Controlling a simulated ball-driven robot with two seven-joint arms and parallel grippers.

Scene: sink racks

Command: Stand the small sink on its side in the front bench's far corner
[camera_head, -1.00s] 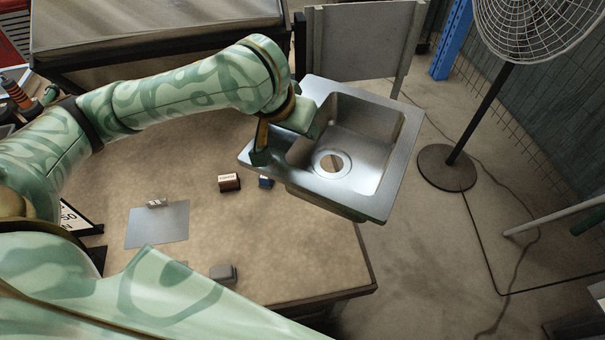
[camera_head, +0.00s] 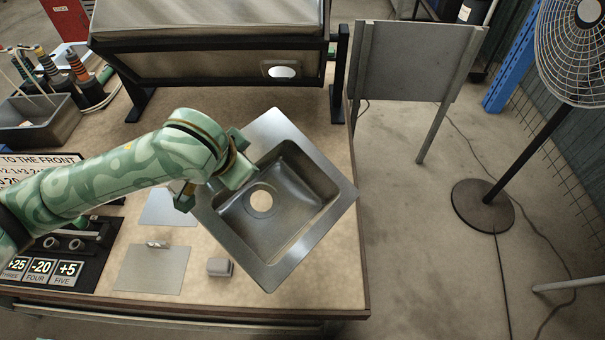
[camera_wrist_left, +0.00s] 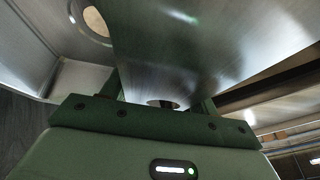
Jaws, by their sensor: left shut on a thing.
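The small sink (camera_head: 331,205) is a square steel basin with a round drain hole, its open bowl facing up toward the head camera. My left gripper (camera_head: 212,184) is shut on the sink's left rim and holds it over the right part of the bench (camera_head: 205,262). In the left wrist view the sink's steel (camera_wrist_left: 190,45) fills the space in front of the gripper (camera_wrist_left: 160,100). The gap between sink and bench top is hard to judge. The bench's far right corner shows behind the sink. My right gripper is not in view.
A dark-framed panel stand (camera_head: 210,62) stands along the bench's far side. Grey plates (camera_head: 150,268), a small grey block (camera_head: 219,267) and a number board (camera_head: 45,268) lie on the bench. A grey board on legs (camera_head: 412,62) and a fan (camera_head: 485,205) stand to the right.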

